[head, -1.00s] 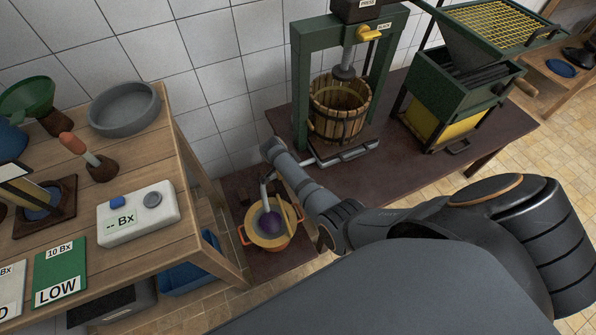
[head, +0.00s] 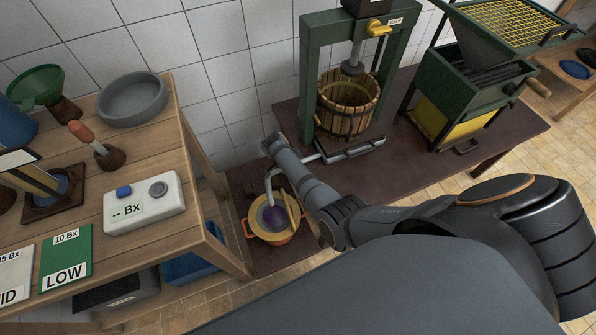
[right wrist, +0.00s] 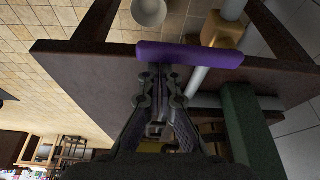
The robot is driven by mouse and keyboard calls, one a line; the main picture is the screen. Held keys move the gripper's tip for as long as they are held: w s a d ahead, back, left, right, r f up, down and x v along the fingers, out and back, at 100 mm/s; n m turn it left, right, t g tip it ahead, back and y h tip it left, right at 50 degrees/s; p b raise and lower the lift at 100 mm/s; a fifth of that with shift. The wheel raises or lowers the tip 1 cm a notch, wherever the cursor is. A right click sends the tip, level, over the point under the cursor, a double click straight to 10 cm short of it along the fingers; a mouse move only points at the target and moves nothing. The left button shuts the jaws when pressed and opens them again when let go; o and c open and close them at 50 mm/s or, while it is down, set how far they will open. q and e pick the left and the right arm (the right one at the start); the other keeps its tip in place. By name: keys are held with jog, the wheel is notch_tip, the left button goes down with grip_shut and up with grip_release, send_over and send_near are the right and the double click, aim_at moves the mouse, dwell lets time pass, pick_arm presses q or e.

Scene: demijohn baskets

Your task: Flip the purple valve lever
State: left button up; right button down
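The purple valve lever (right wrist: 190,55) is a flat bar lying across the upper middle of the right wrist view. A brass-coloured valve body (right wrist: 222,30) sits just beyond it on a pale pipe. My right gripper (right wrist: 161,72) points at the lever, its fingertips together at the bar's near edge, left of its middle. Whether they touch it I cannot tell. In the head view my right arm reaches in from the right beside the press, and the lever cannot be made out there. My left gripper is out of view.
The green press (head: 308,90) with a wooden basket (head: 345,105) stands on a dark table (head: 420,165). An orange-yellow pot (head: 273,237) stands lower, beside my arm. A wooden bench (head: 150,235) with a meter (head: 145,205) is at the left.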

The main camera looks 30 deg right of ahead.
jog(key=d+p, duration=0.1)
jog(key=d, duration=0.3)
jog(key=p+v, duration=0.1)
jog(key=v, duration=0.9)
